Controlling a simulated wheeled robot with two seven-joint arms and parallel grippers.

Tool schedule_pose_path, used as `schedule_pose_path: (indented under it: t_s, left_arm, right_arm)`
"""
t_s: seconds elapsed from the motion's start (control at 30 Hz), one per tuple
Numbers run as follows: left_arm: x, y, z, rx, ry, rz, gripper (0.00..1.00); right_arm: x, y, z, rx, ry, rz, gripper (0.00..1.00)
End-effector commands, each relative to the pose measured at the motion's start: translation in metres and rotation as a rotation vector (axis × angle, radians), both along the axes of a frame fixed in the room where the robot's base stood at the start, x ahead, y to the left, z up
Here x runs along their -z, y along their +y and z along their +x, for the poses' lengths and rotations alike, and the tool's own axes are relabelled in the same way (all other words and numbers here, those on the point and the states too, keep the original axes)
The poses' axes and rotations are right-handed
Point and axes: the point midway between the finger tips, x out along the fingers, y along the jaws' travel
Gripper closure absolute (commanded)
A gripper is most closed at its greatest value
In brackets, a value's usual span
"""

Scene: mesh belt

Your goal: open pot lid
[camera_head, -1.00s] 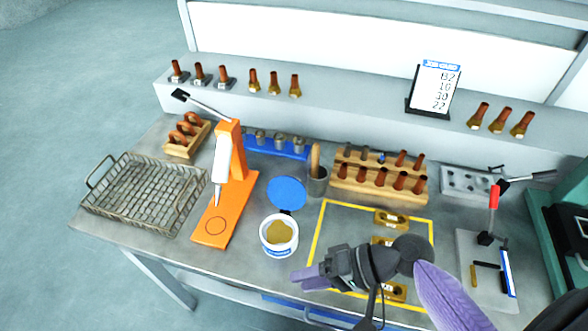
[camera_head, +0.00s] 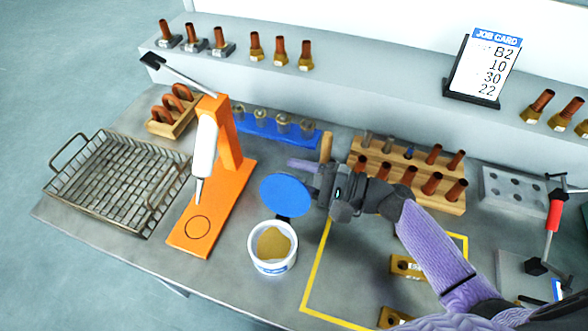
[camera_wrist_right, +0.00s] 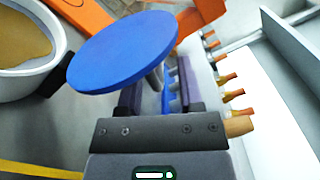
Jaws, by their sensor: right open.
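The white pot (camera_head: 272,266) stands on the bench with tan contents showing. Its round blue lid (camera_head: 285,194) is open, swung up at the pot's back edge. The pot also shows at the left of the right wrist view (camera_wrist_right: 52,62), with the lid (camera_wrist_right: 120,52) beside it. My right gripper (camera_head: 308,178) is open just behind and right of the lid. In the right wrist view, the lid covers part of the left finger of this gripper (camera_wrist_right: 160,95); I cannot tell whether they touch. My left gripper is not in view.
An orange press stand (camera_head: 236,176) stands left of the pot, with a wire basket (camera_head: 150,215) farther left. A wooden rack (camera_head: 440,203) of copper-coloured parts is right of my gripper. A blue holder (camera_head: 268,130) lies behind. Bench in front of the pot is clear.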

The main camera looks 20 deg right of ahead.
Motion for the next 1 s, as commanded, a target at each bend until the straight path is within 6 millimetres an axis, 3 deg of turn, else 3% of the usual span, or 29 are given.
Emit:
schedule_pose_path:
  t_s: [0.33,0.57,1.0]
  left_arm:
    - [-0.0003,-0.0065,0.0012,-0.004,-0.003,-0.011,0.41]
    - [-0.0003,-0.0091,0.0020,-0.005,-0.004,-0.015,0.41]
    - [-0.0006,-0.0029,0.0030,-0.001,-0.006,-0.005,0.41]
  right_arm:
    - [0.0005,0.0093,0.0058,-0.001,0.000,-0.002,0.53]
    - [0.0005,0.0092,0.0057,-0.001,0.000,-0.002,1.00]
    - [0.0000,0.0089,0.0059,0.000,-0.001,-0.002,1.00]
